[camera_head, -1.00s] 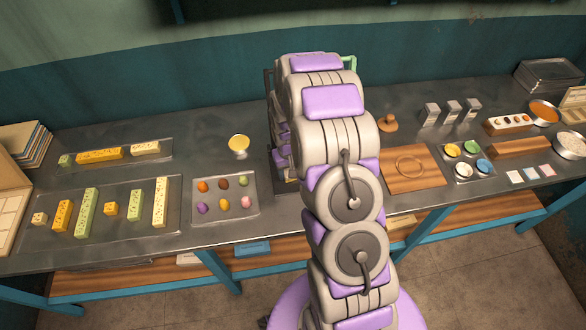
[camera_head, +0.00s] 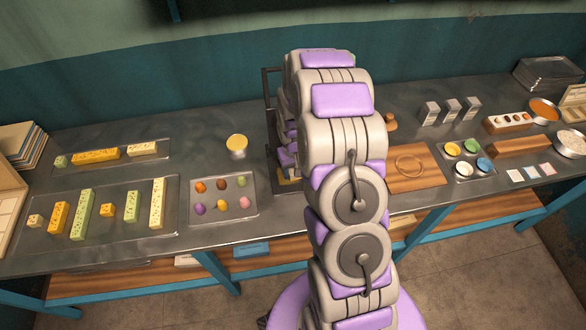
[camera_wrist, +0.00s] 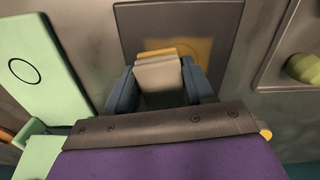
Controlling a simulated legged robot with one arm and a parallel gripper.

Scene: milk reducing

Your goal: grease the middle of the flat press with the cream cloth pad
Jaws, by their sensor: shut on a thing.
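My gripper (camera_wrist: 160,82) is shut on the cream cloth pad (camera_wrist: 158,72), which sits between the two dark blue fingers in the wrist view. The pad's far edge is yellow. Beyond and below it lies the dark flat plate of the press (camera_wrist: 135,28), with a yellowish patch (camera_wrist: 192,46) near its middle, partly covered by the pad and fingers. I cannot tell whether the pad touches the plate. In the head view my arm hides most of the press, leaving part of its dark frame (camera_head: 267,100) in sight.
A small bowl of yellow stuff (camera_head: 237,143) stands left of the press. A tray of coloured pieces (camera_head: 222,215) lies in front of it. A wooden board (camera_head: 418,181) is on the right. A green panel with a ring mark (camera_wrist: 38,68) stands close at left in the wrist view.

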